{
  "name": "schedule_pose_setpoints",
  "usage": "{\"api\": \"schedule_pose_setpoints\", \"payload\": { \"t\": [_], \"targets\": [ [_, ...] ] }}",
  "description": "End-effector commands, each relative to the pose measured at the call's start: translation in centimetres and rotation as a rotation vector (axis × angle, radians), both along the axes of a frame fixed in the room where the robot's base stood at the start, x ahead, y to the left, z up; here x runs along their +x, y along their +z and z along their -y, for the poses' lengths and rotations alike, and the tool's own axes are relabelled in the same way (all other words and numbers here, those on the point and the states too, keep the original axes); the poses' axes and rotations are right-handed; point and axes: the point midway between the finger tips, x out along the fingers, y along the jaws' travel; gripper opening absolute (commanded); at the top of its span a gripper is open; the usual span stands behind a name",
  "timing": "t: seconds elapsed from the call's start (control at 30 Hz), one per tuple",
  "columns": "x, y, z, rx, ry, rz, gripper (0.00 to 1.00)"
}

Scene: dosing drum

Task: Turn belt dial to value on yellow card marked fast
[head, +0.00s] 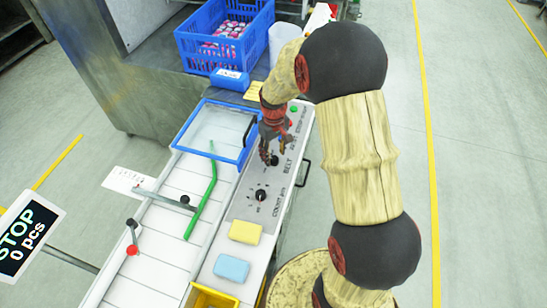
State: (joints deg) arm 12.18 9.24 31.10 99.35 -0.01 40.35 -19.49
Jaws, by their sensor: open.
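The grey control panel (243,207) runs along the right side of the conveyor. The belt dial (274,161) is a black knob beside the word BELT, partly hidden by my gripper. My gripper (268,153) is open and points down at this dial; I cannot tell if the fingers touch it. A second black knob, the count dial (261,195), sits nearer on the panel, marked COUNT pcs. A small yellow card (253,91) lies at the far end of the panel; its writing is too small to read. The belt dial's setting is unreadable.
A blue-framed clear cover (205,103) and a green rail (203,197) are left of the panel. A yellow block (245,232) and blue block (231,268) lie nearer. A display (22,237) reads STOP, 0 pcs. A blue crate (222,60) stands behind. Floor at right is clear.

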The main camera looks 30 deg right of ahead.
Motion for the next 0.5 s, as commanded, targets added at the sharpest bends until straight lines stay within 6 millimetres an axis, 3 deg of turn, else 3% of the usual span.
{"api": "schedule_pose_setpoints", "payload": {
  "t": [0.2,0.5],
  "targets": [
    [0.0,-1.9,0.0,0.0,0.0,0.0,0.46],
    [0.0,-2.1,0.0,0.0,0.0,0.001,0.46]
  ]
}}
